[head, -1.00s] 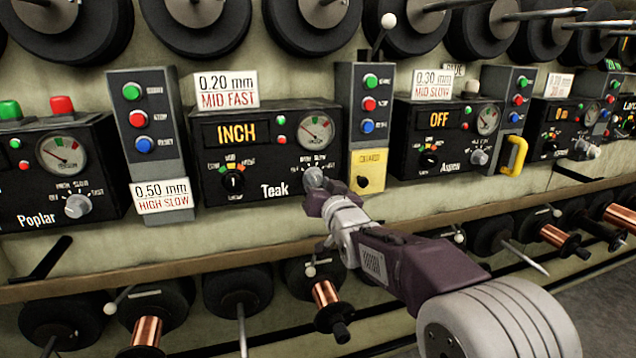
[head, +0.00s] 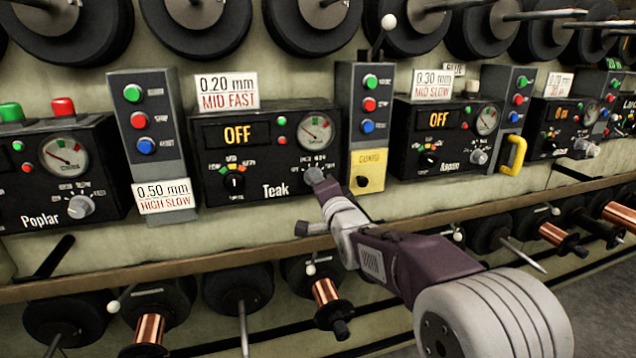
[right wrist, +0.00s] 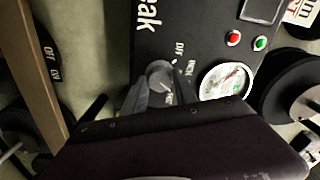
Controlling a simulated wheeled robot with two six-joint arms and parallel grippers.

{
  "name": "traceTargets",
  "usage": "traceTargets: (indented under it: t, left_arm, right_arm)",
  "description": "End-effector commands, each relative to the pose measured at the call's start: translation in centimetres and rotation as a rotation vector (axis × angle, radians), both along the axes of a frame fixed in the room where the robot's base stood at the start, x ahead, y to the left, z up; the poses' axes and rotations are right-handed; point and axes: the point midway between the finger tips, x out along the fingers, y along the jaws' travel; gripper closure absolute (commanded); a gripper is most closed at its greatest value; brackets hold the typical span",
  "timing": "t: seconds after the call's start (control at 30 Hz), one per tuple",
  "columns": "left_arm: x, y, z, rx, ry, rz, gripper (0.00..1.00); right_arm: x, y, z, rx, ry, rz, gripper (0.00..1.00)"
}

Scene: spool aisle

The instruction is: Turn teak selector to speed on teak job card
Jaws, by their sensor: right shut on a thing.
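The black Teak panel (head: 215,190) is at the centre-left in the head view. Its display (head: 237,134) reads OFF in amber. The grey teak selector (head: 313,174) is at its lower right, partly covered by my right gripper (head: 320,184). In the right wrist view the round selector (right wrist: 159,74) sits between the fingers of my right gripper (right wrist: 150,92), which is shut on it. Position words show beside it, including OFF and INCH. A card (head: 227,92) above the panel reads 0.20 mm MID FAST. My left gripper is out of view.
A smaller black knob (head: 234,182) is on the panel's left side. A card (head: 163,195) to its left reads 0.50 mm HIGH SLOW. Button boxes (head: 147,115) flank the panel. A yellow plate (head: 368,170) is just right of my gripper. Spools line up above and below.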

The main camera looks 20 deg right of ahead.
Motion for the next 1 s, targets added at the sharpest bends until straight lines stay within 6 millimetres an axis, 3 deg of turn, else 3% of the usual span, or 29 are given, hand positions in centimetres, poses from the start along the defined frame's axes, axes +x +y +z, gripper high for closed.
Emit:
traceTargets:
  t: [0.43, 1.0]
  left_arm:
    - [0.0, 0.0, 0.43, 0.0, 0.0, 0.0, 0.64]
    - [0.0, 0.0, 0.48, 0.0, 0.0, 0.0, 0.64]
  right_arm:
    - [-0.01, -0.03, -0.06, 0.255, 0.011, -0.001, 1.0]
    - [-0.01, -0.04, -0.1, 0.313, 0.013, -0.002, 1.0]
